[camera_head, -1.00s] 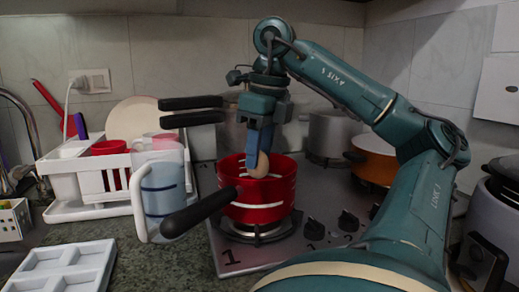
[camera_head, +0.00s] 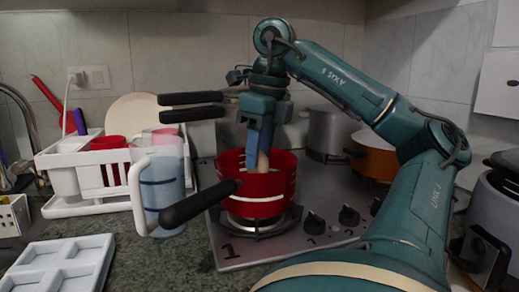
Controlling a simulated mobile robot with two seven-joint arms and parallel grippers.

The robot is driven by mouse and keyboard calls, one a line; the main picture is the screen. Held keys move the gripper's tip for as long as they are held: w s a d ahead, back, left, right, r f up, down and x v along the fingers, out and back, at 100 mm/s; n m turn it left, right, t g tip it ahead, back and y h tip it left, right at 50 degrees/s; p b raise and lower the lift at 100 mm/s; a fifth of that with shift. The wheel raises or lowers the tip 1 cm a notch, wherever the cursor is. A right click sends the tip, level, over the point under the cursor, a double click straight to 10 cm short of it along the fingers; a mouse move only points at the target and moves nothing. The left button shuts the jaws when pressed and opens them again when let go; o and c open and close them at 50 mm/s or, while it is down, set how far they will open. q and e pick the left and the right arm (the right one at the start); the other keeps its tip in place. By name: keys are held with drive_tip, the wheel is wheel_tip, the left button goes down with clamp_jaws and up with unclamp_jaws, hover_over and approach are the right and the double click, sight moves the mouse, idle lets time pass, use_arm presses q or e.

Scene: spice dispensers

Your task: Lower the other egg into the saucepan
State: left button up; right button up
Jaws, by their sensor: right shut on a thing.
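The red saucepan (camera_head: 275,186) with white bands sits on the front burner of the stove, its black handle (camera_head: 200,203) pointing to the front left. My right gripper (camera_head: 261,152) points down over the saucepan and is shut on a pale brown egg (camera_head: 263,161). The egg is upright at the pan's mouth and overlaps the rim in the picture. I cannot tell how deep it is, and the pan's inside is hidden. No other egg is visible. My left gripper is not in view.
A clear jug (camera_head: 163,190) stands left of the pan, in front of a white dish rack (camera_head: 60,180). Two black handles (camera_head: 191,99) stick out behind the gripper. An orange pot (camera_head: 375,162) and a grey pot (camera_head: 330,130) stand behind. A white tray (camera_head: 60,265) lies at front left.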

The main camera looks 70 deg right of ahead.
sight(264, 155)
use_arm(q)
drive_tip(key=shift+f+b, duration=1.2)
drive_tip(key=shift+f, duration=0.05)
use_arm(e)
drive_tip(key=shift+f, duration=1.25)
drive_tip(key=o, duration=1.1)
drive_tip(key=shift+c, duration=0.2)
drive_tip(key=r+p, duration=0.1)
drive_tip(key=r, duration=0.1)
drive_tip(key=r+p, duration=0.1)
drive_tip(key=r, duration=0.1)
drive_tip(key=s+r+p, duration=0.1)
drive_tip(key=r, duration=0.1)
drive_tip(key=shift+r+p, duration=0.3)
drive_tip(key=shift+r, duration=0.1)
use_arm(q)
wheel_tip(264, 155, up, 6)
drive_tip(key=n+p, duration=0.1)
drive_tip(key=p, duration=0.1)
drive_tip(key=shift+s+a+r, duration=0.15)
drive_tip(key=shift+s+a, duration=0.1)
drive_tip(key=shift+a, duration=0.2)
use_arm(e)
wheel_tip(264, 155, up, 6)
drive_tip(key=s, duration=0.1)
drive_tip(key=shift+r, duration=0.2)
